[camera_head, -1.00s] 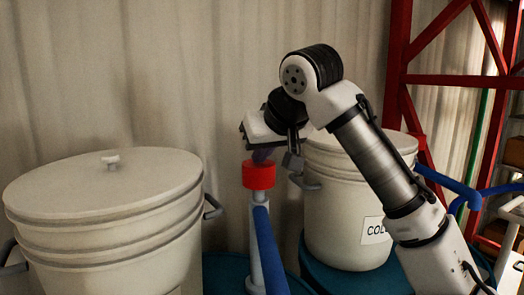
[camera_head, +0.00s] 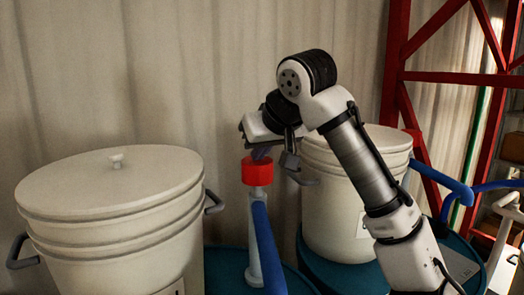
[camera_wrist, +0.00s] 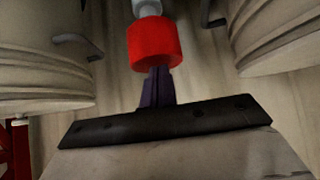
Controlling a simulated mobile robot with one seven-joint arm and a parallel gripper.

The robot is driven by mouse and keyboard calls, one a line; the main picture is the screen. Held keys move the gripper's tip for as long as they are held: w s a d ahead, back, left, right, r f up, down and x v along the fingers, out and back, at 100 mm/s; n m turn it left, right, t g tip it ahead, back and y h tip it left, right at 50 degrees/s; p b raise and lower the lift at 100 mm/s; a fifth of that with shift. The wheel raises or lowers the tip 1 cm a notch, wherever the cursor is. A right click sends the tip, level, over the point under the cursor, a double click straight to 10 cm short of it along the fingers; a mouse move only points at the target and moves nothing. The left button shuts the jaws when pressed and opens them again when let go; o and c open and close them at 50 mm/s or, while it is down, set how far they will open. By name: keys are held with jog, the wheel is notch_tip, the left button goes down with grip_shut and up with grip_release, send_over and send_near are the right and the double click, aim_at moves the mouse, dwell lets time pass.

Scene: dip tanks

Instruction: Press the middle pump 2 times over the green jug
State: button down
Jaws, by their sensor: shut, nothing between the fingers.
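One pump (camera_head: 256,212) shows whole, with a red cap (camera_head: 257,172), a pale stem and a long blue spout (camera_head: 266,245) that points toward me. I cannot tell from these frames that it is the middle one. My gripper (camera_head: 261,152) is shut and empty, right above the cap with its fingertips pointing down. In the wrist view, the dark purple fingers (camera_wrist: 157,88) meet the edge of the red cap (camera_wrist: 154,45); they look touching or very close. The green jug is not in view.
A large lidded white pail (camera_head: 110,215) stands left of the pump, another pail (camera_head: 325,215) to its right, partly behind my arm. Both have side handles near the pump. Further blue spouts (camera_head: 440,181) show at right, before a red rack (camera_head: 460,77).

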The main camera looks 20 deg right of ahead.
jog(key=b+v, duration=0.2)
jog(key=v, duration=0.8)
jog(key=shift+r+b, duration=0.4)
jog(key=shift+r, duration=0.15)
jog(key=shift+a, duration=0.1)
